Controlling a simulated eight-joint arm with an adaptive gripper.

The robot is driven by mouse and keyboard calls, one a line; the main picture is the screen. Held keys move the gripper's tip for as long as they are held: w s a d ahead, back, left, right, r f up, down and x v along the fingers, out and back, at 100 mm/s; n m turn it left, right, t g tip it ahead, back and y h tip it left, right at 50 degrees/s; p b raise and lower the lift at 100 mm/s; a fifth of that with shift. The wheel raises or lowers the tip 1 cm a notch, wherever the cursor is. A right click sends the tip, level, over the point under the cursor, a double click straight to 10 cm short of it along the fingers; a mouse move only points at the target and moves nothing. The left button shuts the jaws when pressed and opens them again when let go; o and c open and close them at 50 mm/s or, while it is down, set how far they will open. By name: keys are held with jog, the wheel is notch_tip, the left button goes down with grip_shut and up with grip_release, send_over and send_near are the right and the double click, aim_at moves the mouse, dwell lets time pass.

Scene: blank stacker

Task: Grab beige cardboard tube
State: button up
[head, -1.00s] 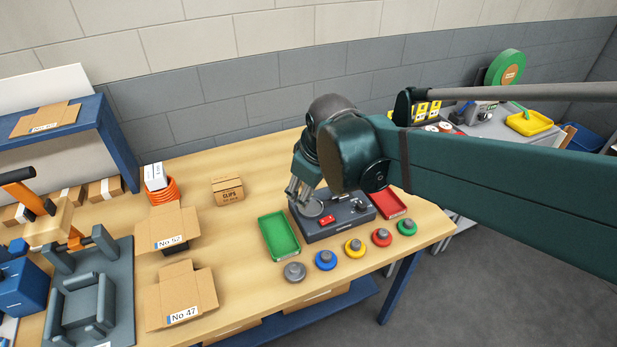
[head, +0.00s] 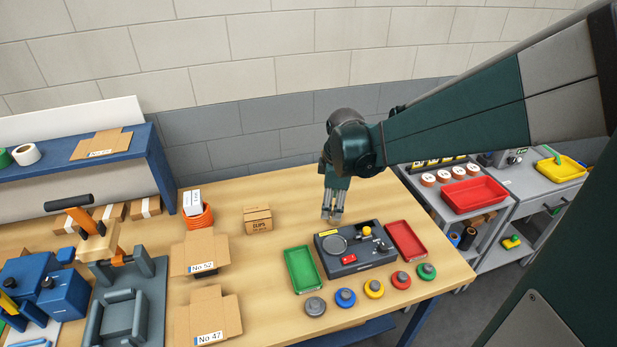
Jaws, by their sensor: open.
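I cannot make out a beige cardboard tube for certain in the head view. My gripper (head: 332,217) points down over the wooden table, just behind the dark grey fixture (head: 345,266). It is open, and I see nothing between its fingers.
A green tray (head: 302,270) and a red tray (head: 406,241) flank the fixture, with several coloured round knobs in front.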

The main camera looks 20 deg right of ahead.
jog(key=w+d+f+n+g+p, duration=0.2)
jog(key=w+d+f+n+p, duration=0.1)
jog(key=w+f+n+p, duration=0.2)
jog(key=shift+w+d+f+p, duration=0.15)
jog(key=shift+w+d+p, duration=0.15)
jog(key=shift+w, duration=0.25)
jog(key=shift+f, duration=0.1)
jog(key=shift+f, duration=1.2)
jog(key=shift+f, duration=0.1)
jog(key=shift+d+f, duration=0.1)
jog(key=shift+f, duration=2.4)
